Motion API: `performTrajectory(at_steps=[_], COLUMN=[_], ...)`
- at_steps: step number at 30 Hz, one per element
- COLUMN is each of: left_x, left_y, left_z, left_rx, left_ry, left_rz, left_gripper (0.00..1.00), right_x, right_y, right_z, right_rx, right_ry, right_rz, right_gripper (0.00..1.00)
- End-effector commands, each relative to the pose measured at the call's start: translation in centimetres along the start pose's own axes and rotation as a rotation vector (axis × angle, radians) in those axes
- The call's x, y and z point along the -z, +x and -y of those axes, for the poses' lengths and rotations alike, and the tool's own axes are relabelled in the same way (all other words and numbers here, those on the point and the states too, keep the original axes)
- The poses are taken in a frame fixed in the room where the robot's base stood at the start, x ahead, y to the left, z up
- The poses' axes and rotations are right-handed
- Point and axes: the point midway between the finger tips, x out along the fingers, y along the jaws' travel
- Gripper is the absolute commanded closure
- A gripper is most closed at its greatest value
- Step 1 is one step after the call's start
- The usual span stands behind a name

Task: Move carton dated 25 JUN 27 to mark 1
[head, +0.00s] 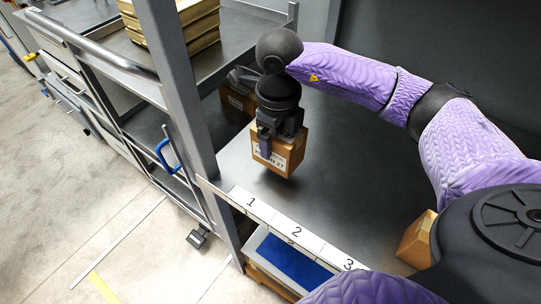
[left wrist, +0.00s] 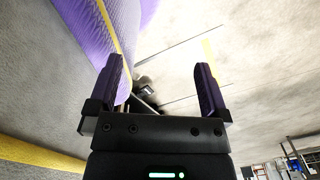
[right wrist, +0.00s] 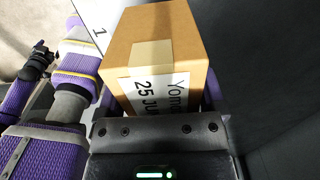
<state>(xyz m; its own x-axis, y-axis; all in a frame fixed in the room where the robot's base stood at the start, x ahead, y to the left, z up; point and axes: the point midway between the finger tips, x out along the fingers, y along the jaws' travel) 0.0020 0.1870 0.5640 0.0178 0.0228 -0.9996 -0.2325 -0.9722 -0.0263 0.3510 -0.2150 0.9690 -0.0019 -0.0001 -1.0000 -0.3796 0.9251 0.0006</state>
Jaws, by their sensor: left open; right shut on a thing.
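My right gripper (head: 268,140) is shut on a brown carton (head: 291,156) above the dark metal shelf, behind mark 1. In the right wrist view the same carton (right wrist: 150,35) fills the space between the fingers, and its white label reads "25 JU", with the rest cut off. Mark 1 (head: 251,202) is a white numbered tag on the shelf's front edge; it also shows in the right wrist view (right wrist: 99,31). Whether the carton touches the shelf is hard to tell. My left gripper (left wrist: 160,95) is open and empty, over the floor.
Mark 2 (head: 297,231) and mark 3 (head: 347,263) follow along the edge. Another carton (head: 236,98) stands at the back left, and one (head: 416,240) at the right beside my arm. A grey post (head: 180,80) rises at the left.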

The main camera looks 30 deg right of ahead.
Motion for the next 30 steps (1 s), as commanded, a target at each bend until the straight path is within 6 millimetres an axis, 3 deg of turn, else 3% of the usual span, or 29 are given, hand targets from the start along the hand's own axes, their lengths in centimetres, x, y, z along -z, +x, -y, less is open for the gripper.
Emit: performTrajectory(at_steps=[7,17,18,19,26,30], left_x=[-0.8,-1.4,-1.4,-1.4,-1.1,-0.7], left_y=[1.3,1.4,1.3,1.3,1.0,0.1], left_z=[0.8,1.1,1.0,1.0,0.7,0.5], left_rx=[0.012,0.017,0.017,0.016,0.011,0.008], left_ry=[0.003,0.004,0.003,0.003,0.001,-0.002], left_rz=[0.021,0.033,0.033,0.033,0.026,0.015], left_gripper=[0.0,0.0,0.0,0.0,0.0,0.0], right_x=[0.0,0.0,0.0,0.0,0.0,-0.1], right_y=[4.3,4.6,4.5,4.4,4.1,1.3], right_z=[0.0,0.0,0.0,0.0,0.0,0.0], right_rx=[-0.001,0.0,0.0,0.0,0.0,0.001], right_ry=[-0.002,-0.003,-0.003,-0.003,-0.003,-0.004], right_rz=[-0.001,0.001,0.001,0.001,0.002,0.006], right_gripper=[0.8,0.8,0.04,0.0,0.0,0.0])
